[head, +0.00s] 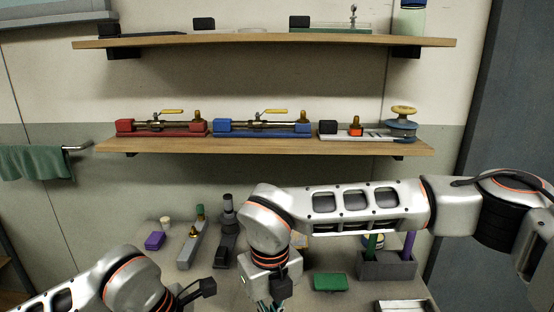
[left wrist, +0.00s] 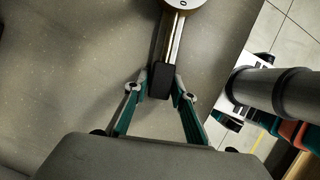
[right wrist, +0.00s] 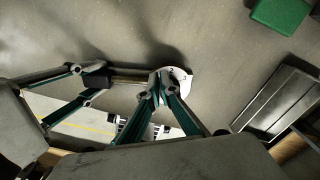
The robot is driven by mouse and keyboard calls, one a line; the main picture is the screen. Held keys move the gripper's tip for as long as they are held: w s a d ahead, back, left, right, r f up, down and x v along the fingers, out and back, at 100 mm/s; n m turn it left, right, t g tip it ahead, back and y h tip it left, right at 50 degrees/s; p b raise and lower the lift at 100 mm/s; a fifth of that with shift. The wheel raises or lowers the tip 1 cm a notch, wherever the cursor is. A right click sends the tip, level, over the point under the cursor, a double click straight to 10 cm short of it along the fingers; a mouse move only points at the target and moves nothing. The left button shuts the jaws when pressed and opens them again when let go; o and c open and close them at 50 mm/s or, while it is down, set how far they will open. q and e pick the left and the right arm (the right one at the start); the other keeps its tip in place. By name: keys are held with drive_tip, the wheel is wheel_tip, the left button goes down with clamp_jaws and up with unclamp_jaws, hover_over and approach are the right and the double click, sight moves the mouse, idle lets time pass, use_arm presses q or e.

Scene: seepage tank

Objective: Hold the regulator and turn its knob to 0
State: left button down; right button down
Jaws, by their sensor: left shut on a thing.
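The regulator (left wrist: 172,40) shows in the left wrist view as a metal tube with a black end block and a pale round dial at the top edge. My left gripper (left wrist: 161,82) is shut on the black block. In the right wrist view, the tube runs from the left gripper (right wrist: 90,80) to the pale dial (right wrist: 182,82). My right gripper (right wrist: 158,86) is at the dial end, its fingertips close together in front of the dial. The fingers hide the knob, and I cannot tell whether they grip it. In the head view my arms hide the regulator.
A green block (head: 330,282) and a grey holder (head: 386,268) with coloured upright items stand right of my right gripper. A shelf (head: 270,145) with red and blue valve units hangs above.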

drive_tip(key=shift+s+a, duration=0.1)
drive_tip(key=shift+w+a+r, duration=0.1)
drive_tip(key=shift+w+a, duration=0.15)
drive_tip(key=shift+w+r, duration=0.1)
drive_tip(key=shift+r, duration=2.8)
drive_tip(key=shift+w+d+f, duration=0.15)
drive_tip(key=shift+d+f, duration=0.3)
drive_tip(key=shift+f, duration=0.55)
drive_tip(key=shift+w+d+f, duration=0.15)
drive_tip(key=shift+d+f, duration=0.35)
drive_tip(key=shift+f, duration=0.5)
drive_tip(key=shift+w+d+f, duration=0.15)
drive_tip(key=shift+d+f, duration=0.3)
drive_tip(key=shift+f, duration=0.55)
drive_tip(key=shift+s, duration=0.25)
